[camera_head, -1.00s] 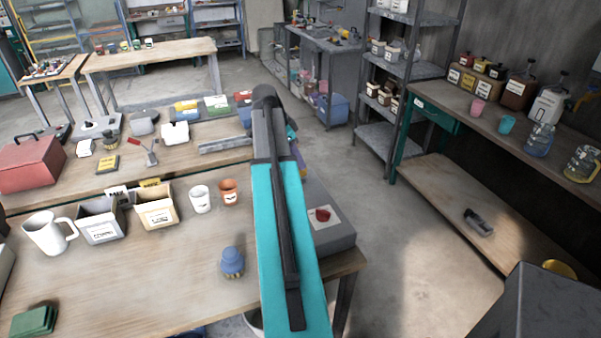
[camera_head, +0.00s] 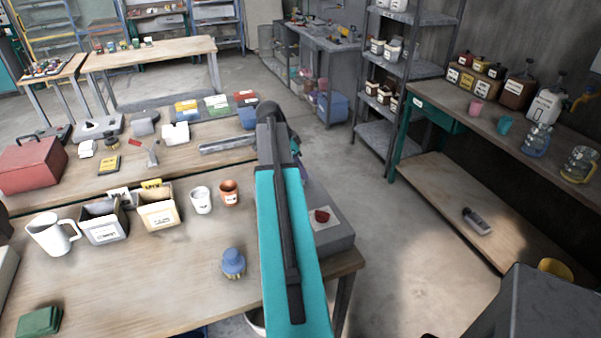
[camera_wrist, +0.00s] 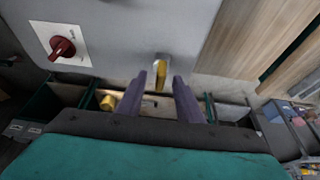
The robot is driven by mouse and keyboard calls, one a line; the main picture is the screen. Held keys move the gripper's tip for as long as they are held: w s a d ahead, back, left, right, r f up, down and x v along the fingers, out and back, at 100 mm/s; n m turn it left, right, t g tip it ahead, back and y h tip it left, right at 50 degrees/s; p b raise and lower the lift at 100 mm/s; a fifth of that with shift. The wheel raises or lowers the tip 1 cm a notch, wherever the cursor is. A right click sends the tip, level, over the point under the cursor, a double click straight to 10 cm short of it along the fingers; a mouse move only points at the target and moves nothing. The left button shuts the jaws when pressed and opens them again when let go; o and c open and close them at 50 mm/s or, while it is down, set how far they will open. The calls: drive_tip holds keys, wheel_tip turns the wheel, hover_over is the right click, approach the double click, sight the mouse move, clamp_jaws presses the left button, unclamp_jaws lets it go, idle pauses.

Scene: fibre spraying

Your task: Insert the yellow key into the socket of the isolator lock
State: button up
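In the wrist view my gripper's two purple fingers (camera_wrist: 161,78) are apart, one on each side of the yellow key (camera_wrist: 160,73). I see a gap between the key and each finger. The key stands at a pale metal fitting at the edge of the grey box; I cannot tell whether it sits in a socket. The grey box carries a red rotary switch (camera_wrist: 63,47) on a white plate. In the head view the switch (camera_head: 321,216) shows on top of the grey box (camera_head: 335,240), right of my teal arm. My arm mostly hides the gripper there, and the key is hidden.
The wooden workbench (camera_head: 130,285) holds a white mug (camera_head: 53,234), open boxes, two small cups and a blue brush (camera_head: 233,262) left of my arm. A red toolbox (camera_head: 32,165) stands further left. Open floor (camera_head: 410,240) lies right of the bench.

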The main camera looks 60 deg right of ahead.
drive_tip(key=shift+s+d+f, duration=0.15)
drive_tip(key=shift+d+f, duration=0.05)
drive_tip(key=shift+f, duration=0.35)
clamp_jaws()
drive_tip(key=shift+r, duration=0.15)
idle(0.3)
drive_tip(key=shift+r+b, duration=0.9)
drive_tip(key=shift+r, duration=0.55)
drive_tip(key=s+a+r+b, duration=0.1)
drive_tip(key=s+a+b, duration=0.1)
drive_tip(key=a, duration=0.5)
drive_tip(key=s+a+b, duration=0.3)
drive_tip(key=a, duration=0.5)
drive_tip(key=shift+s+r, duration=0.3)
drive_tip(key=shift+r, duration=0.1)
